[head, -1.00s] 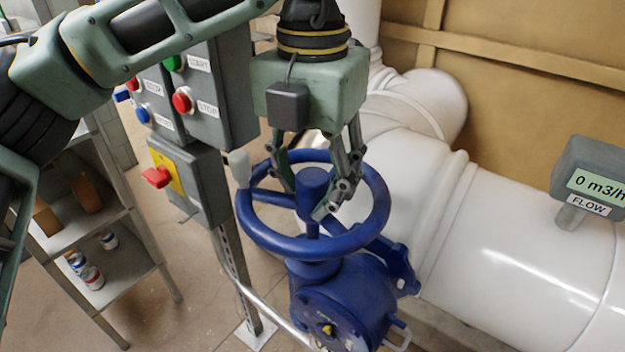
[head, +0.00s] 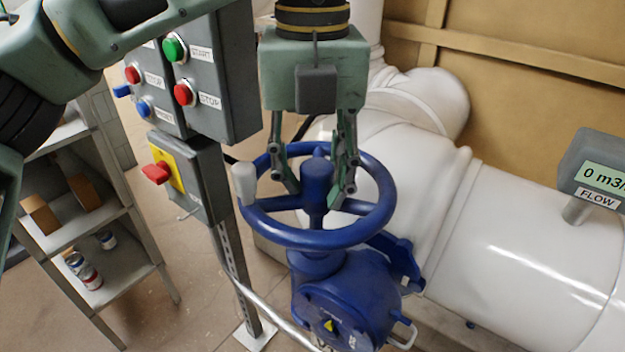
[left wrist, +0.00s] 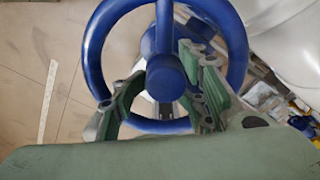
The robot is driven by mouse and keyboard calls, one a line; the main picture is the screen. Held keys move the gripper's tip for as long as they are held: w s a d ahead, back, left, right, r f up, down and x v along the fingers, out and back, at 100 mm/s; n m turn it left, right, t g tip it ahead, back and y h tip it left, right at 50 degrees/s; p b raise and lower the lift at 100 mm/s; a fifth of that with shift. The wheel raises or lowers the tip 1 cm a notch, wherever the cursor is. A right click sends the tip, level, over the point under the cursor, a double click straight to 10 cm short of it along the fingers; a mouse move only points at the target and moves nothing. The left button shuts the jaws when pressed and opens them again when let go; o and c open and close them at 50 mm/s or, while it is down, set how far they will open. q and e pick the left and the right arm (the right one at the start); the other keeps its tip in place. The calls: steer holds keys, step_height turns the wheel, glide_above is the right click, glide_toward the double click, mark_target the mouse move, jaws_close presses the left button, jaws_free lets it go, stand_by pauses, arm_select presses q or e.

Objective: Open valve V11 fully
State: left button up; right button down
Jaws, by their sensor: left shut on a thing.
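The blue valve handwheel (head: 315,240) sits on a blue gearbox body (head: 350,305) in front of the white pipe. It also shows in the left wrist view (left wrist: 238,50). A pale grey knob (head: 244,183) stands up from its left rim. I cannot read a V11 tag. My left gripper (head: 320,185) comes down from above, its fingers on either side of the central hub (head: 316,178). In the left wrist view the gripper (left wrist: 165,90) is shut around the hub, inside the rim. My right gripper is not in view.
A flow meter (head: 597,172) at the right shows 0. Grey control boxes (head: 220,90) with start and stop buttons and a red switch (head: 158,172) stand close left of the wheel. A shelf (head: 90,230) is further left. The white pipe (head: 520,240) fills the right.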

arm_select(q)
steer(key=shift+s+f+n, duration=0.15)
steer(key=shift+f+n, duration=0.35)
steer(key=shift+n, duration=0.5)
steer(key=shift+n+b, duration=0.3)
steer(key=shift+b, duration=0.1)
steer(key=shift+o, duration=0.2)
steer(key=n+b, duration=0.1)
steer(key=n, duration=0.3)
steer(key=shift+d+b, duration=0.2)
steer(key=shift+b, duration=0.15)
steer(key=shift+s+r+n, duration=0.1)
steer(key=shift+n, duration=0.4)
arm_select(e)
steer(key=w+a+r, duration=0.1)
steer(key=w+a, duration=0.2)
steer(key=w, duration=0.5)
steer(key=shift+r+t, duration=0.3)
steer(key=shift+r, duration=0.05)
arm_select(q)
steer(key=shift+r, duration=0.1)
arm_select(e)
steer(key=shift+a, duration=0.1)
